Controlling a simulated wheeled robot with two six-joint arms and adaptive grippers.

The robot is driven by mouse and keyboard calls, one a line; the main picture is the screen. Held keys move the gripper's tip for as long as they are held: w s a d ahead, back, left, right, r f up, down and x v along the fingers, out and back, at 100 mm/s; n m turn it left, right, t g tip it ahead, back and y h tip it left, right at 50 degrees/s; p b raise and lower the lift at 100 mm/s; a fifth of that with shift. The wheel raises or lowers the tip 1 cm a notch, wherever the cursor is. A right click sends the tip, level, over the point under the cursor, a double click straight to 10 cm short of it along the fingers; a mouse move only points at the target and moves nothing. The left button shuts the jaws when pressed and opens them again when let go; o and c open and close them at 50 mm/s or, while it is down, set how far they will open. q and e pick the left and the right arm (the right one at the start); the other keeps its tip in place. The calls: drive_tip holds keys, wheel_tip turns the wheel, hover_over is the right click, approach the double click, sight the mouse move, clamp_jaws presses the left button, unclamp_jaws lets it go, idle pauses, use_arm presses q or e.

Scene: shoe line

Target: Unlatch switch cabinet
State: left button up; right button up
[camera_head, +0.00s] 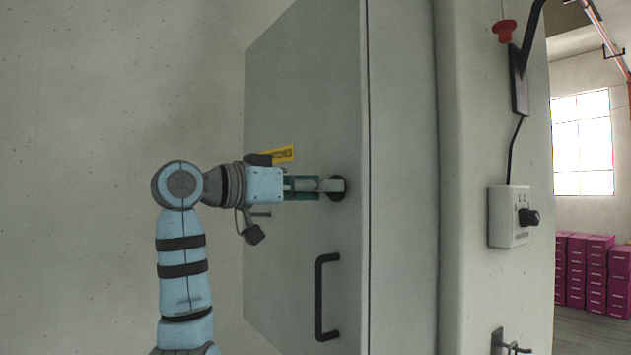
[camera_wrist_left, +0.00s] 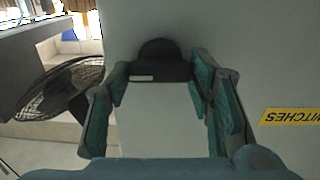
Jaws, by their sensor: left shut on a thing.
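The grey switch cabinet (camera_head: 300,90) fills the middle of the head view, its door closed as far as I can see. A pale grey latch handle (camera_head: 330,186) sits on a dark round base (camera_head: 340,195) near the door's right edge and points left, about level. My left gripper (camera_head: 318,187) comes in from the left and is shut on the latch handle. My right gripper is not in view.
A black pull handle (camera_head: 319,297) is below the latch. A yellow label (camera_head: 283,154) is partly behind my gripper. A control box (camera_head: 508,216) and a red button (camera_head: 504,31) are at right. Magenta drawers (camera_head: 597,270) stand farther back. A fan (camera_wrist_left: 60,90) shows in the wrist view.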

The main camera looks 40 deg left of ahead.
use_arm(q)
drive_tip(key=shift+m, duration=0.4)
drive_tip(key=o, duration=0.9)
drive_tip(key=shift+o, duration=1.3)
drive_tip(key=shift+w, duration=0.25)
drive_tip(key=v, duration=1.2)
drive_tip(key=shift+d+f, duration=0.1)
